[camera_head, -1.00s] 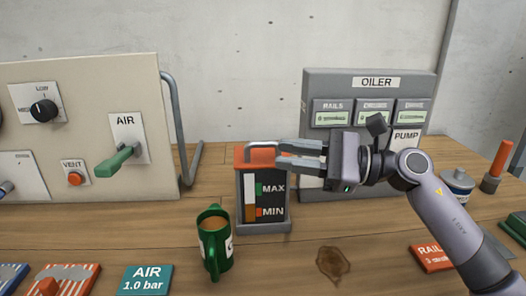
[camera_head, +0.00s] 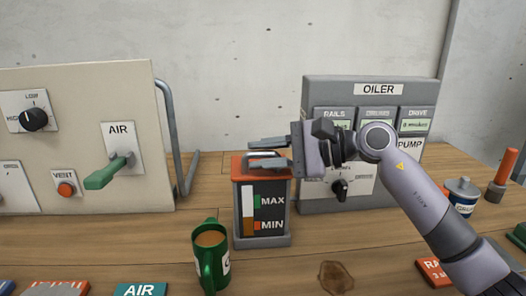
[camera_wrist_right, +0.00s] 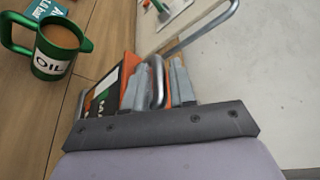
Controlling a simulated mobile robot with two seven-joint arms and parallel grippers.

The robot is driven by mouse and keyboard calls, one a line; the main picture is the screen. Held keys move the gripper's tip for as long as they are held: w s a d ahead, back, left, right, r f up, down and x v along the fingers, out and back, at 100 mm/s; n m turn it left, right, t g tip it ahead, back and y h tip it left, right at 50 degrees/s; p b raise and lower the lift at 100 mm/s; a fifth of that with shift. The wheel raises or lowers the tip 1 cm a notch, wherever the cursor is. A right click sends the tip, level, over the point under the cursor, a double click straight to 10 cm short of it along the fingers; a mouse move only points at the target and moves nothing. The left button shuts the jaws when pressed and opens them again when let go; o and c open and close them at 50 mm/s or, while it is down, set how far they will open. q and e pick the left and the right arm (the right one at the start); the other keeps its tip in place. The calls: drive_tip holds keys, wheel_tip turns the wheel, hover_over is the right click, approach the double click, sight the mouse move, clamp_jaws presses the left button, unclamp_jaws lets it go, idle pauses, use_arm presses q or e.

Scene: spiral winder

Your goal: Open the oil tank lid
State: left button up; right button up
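The oil tank (camera_head: 262,213) is a dark box with a MAX/MIN level gauge, standing on the wooden bench. Its orange lid (camera_head: 240,168) lies flat on top, closed, with a metal loop handle (camera_head: 262,154). My right gripper (camera_head: 254,151) is at the lid, its fingers pointing left, one farther back and one nearer. In the right wrist view the handle (camera_wrist_right: 157,78) stands between the two spread fingers (camera_wrist_right: 157,75), with small gaps; firm contact cannot be seen. The lid's orange edge (camera_wrist_right: 130,66) also shows there. My left gripper is not in view.
A green oil mug (camera_head: 211,262) full of brown liquid stands in front of the tank, left of it. The grey OILER panel (camera_head: 310,150) is behind right. The AIR panel (camera_head: 80,130) with its green lever is at left. An oil stain (camera_head: 336,277) marks the bench.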

drive_tip(key=shift+a, duration=0.15)
